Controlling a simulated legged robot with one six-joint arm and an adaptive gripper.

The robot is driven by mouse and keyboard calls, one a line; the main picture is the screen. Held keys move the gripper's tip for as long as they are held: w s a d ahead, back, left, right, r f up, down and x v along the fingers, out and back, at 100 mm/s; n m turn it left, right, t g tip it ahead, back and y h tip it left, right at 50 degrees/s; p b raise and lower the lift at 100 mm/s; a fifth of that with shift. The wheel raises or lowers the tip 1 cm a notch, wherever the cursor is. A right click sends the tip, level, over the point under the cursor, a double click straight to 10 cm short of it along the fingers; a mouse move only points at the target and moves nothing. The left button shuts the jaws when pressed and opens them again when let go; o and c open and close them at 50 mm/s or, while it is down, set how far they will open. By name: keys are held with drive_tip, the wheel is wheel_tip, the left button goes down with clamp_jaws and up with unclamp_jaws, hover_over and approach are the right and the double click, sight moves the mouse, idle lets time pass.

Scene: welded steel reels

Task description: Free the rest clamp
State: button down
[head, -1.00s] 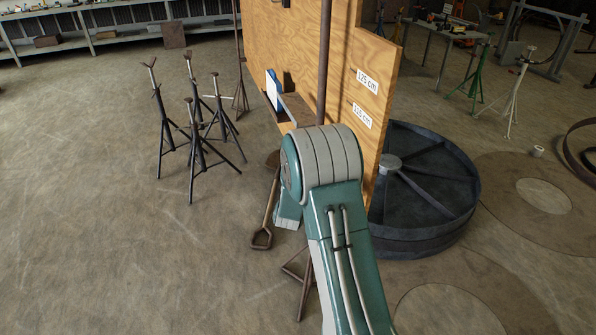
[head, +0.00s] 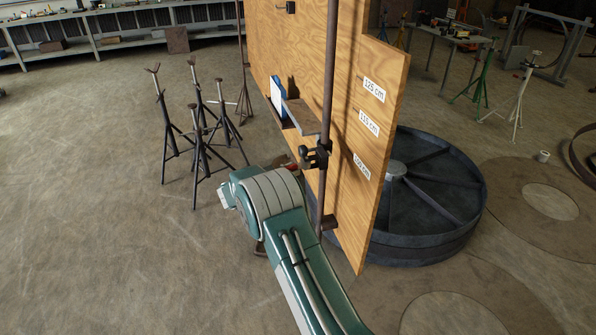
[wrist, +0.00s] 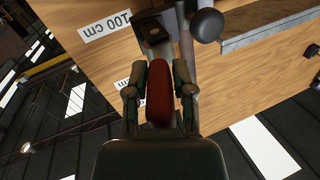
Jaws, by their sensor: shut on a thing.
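The rest clamp (head: 315,156) is a dark fitting around an upright steel post (head: 329,70), just below a flat rest (head: 302,117) on a plywood board. In the wrist view the clamp body (wrist: 152,32) has a round black knob (wrist: 207,25) beside it. A red handle (wrist: 159,95) extends from the clamp toward my palm; a bit of red also shows in the head view. My gripper (wrist: 160,76) is shut on the red handle, one finger on each side. In the head view my arm hides most of the gripper.
The plywood board (head: 390,120) with height labels stands right behind the post. A dark steel reel (head: 430,240) lies behind it at right. Several stands (head: 200,140) are on the floor at left. The floor at front left is clear.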

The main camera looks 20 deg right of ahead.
drive_tip(key=shift+w+a+m+g, duration=0.1)
drive_tip(key=shift+w+m+g, duration=0.3)
drive_tip(key=shift+m+g, duration=0.5)
drive_tip(key=shift+g, duration=0.4)
drive_tip(key=shift+c, duration=2.3)
unclamp_jaws()
drive_tip(key=shift+w, duration=0.1)
drive_tip(key=a, duration=1.2)
drive_tip(key=shift+s, duration=0.35)
